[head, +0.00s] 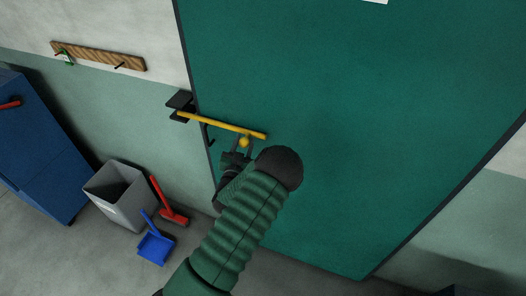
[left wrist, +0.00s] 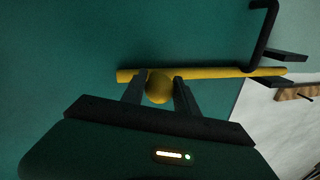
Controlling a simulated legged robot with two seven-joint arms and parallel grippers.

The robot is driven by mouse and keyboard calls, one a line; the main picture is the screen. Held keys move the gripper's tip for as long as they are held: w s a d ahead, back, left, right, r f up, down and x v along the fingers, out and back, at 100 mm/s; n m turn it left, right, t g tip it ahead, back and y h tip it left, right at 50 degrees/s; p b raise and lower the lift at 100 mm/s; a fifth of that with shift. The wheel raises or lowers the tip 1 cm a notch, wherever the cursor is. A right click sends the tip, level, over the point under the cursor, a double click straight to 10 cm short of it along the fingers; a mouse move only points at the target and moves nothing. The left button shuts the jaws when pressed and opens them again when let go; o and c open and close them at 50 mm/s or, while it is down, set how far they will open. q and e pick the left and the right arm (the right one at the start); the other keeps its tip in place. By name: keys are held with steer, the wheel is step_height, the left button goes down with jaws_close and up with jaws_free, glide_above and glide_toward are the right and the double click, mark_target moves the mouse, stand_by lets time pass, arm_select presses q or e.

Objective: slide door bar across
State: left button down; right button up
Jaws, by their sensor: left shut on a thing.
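The yellow door bar (head: 222,124) lies across the left edge of the green door (head: 350,120). Its left end is at the dark bracket (head: 180,104) on the wall beside the door. A round yellow knob (head: 244,142) sits on the bar near its right end. My left gripper (head: 240,146) is shut on this knob. In the left wrist view the fingers stand on both sides of the knob (left wrist: 159,88), and the bar (left wrist: 215,73) runs on to the bracket (left wrist: 282,56). A dark hooked piece (left wrist: 262,35) shows beside the bar. My right gripper is not in view.
A grey bin (head: 118,195), a red brush (head: 168,205) and a blue dustpan (head: 155,245) are on the floor left of the door. A blue cabinet (head: 40,150) stands at far left. A wooden hook rail (head: 98,56) is on the wall. The door's right part is clear.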

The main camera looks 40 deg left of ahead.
arm_select(q)
steer(key=shift+s+a+r, duration=0.1)
steer(key=shift+a+r, duration=0.1)
steer(key=shift+a, duration=0.3)
steer(key=shift+s+a+r, duration=0.1)
steer(key=shift+a+r, duration=0.05)
steer(key=shift+a, duration=0.3)
steer(key=c, duration=1.3)
jaws_free()
steer(key=o, duration=0.4)
steer(key=shift+s+a+f, duration=0.1)
steer(key=shift+a, duration=0.05)
steer(key=shift+c, duration=0.2)
steer(key=shift+a+f, duration=0.1)
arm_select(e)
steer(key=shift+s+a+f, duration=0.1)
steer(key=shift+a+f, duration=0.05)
arm_select(q)
steer(key=shift+f, duration=0.1)
